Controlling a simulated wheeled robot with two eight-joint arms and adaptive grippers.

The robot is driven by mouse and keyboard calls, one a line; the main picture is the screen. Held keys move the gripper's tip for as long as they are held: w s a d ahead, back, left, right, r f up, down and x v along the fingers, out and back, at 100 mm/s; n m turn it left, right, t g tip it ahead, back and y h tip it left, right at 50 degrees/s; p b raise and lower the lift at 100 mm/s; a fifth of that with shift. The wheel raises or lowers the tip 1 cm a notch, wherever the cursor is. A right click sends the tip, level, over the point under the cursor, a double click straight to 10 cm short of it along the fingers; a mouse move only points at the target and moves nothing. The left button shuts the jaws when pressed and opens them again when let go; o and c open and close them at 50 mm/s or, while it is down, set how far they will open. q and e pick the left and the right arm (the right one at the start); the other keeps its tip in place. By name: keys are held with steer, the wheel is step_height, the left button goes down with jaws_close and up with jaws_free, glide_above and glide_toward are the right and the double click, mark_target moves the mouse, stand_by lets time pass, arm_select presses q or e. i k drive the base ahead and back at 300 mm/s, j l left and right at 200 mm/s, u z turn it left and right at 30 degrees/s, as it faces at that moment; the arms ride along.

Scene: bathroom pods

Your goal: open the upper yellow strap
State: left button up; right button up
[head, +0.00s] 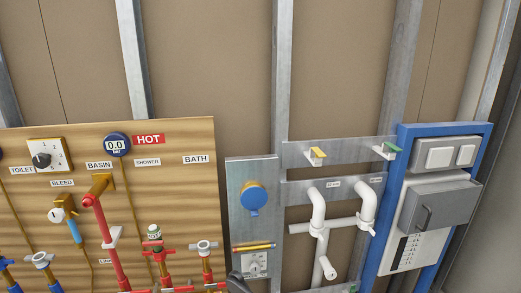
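A small yellow strap (318,152) sits on a white clip on the upper horizontal metal rail (350,150), right of the middle in the head view. It looks closed over its clip, but it is too small to be sure. A matching green strap (391,147) sits at the right end of the same rail. I do not clearly see either gripper. A dark curved shape (237,283) shows at the bottom edge, and I cannot tell what it is.
White pipes (318,225) stand out below the rail. A metal plate with a blue and yellow round fitting (254,197) is to the left. A blue-framed panel with a grey box (440,203) is to the right. A wooden board (180,220) holds valves and gauges.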

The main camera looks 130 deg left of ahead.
mark_target(318, 153)
steer(key=k+j+u, duration=0.1)
steer(key=u, duration=3.5)
